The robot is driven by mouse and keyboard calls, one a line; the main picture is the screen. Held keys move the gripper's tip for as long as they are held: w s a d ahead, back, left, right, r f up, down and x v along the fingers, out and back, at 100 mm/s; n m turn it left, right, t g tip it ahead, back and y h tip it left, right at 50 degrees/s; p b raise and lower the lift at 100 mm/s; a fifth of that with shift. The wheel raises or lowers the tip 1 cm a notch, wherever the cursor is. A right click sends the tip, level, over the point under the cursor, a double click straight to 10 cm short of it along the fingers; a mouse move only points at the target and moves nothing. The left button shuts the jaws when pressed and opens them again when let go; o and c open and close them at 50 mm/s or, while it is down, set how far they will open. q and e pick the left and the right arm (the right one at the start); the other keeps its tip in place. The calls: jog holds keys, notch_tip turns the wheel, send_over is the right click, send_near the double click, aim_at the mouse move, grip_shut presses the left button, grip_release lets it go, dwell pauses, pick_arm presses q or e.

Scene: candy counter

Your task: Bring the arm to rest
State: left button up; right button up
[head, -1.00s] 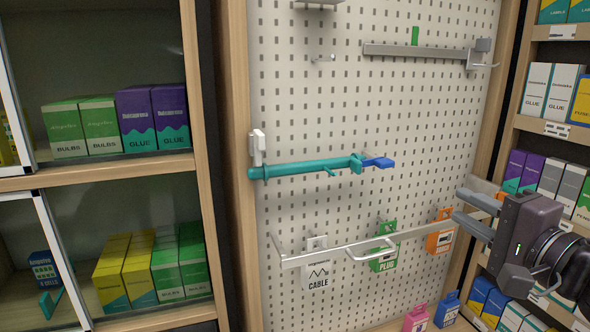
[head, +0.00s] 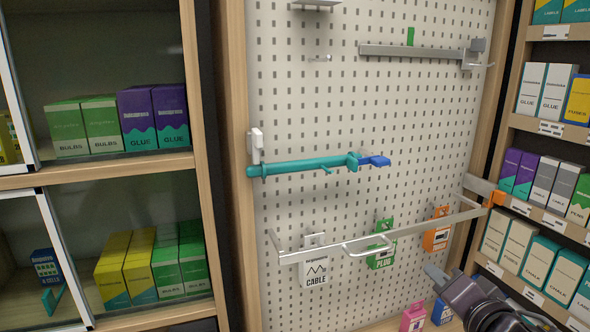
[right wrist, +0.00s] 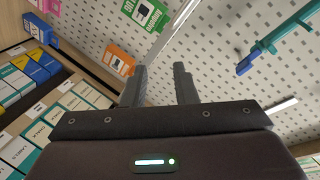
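My right gripper (head: 434,273) is low at the right of the head view, below the silver rail and in front of the pegboard. In the right wrist view its two dark fingers (right wrist: 160,84) stand apart with nothing between them. Most of the right arm is cut off by the lower right edge. My left gripper does not show.
A silver rail (head: 400,232) crosses the pegboard (head: 330,110), near a white cable pack (head: 315,270), a green plug pack (head: 380,257) and an orange pack (head: 437,236). A teal bar (head: 300,166) juts out above. Pink (head: 413,318) and blue (head: 442,312) packs are below. Stocked shelves flank the board.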

jog(key=s+a+f+n+g, duration=0.2)
jog(key=s+f+n+g, duration=0.3)
jog(key=f, duration=0.4)
jog(key=s+a+f+n+g+h, duration=0.1)
jog(key=s+a+f+n+g, duration=0.15)
jog(key=s+f, duration=0.6)
jog(key=s+a+f+n+g, duration=0.1)
jog(key=s+f+n+g, duration=0.35)
jog(key=f, duration=0.55)
notch_tip(320, 180, down, 35)
jog(key=s+g+b, duration=0.1)
jog(key=s+b, duration=0.1)
jog(key=b, duration=0.6)
jog(key=s+d+f+b, duration=0.1)
jog(key=s+f+b, duration=0.2)
jog(key=s+f, duration=0.7)
jog(key=s+d+f+g+b, duration=0.1)
jog(key=s+d+f+b, duration=0.1)
jog(key=s+f, duration=0.8)
notch_tip(320, 180, down, 6)
jog(key=shift+s+d+m+b, duration=0.2)
jog(key=shift+d+m+b, duration=0.1)
jog(key=shift+b, duration=0.5)
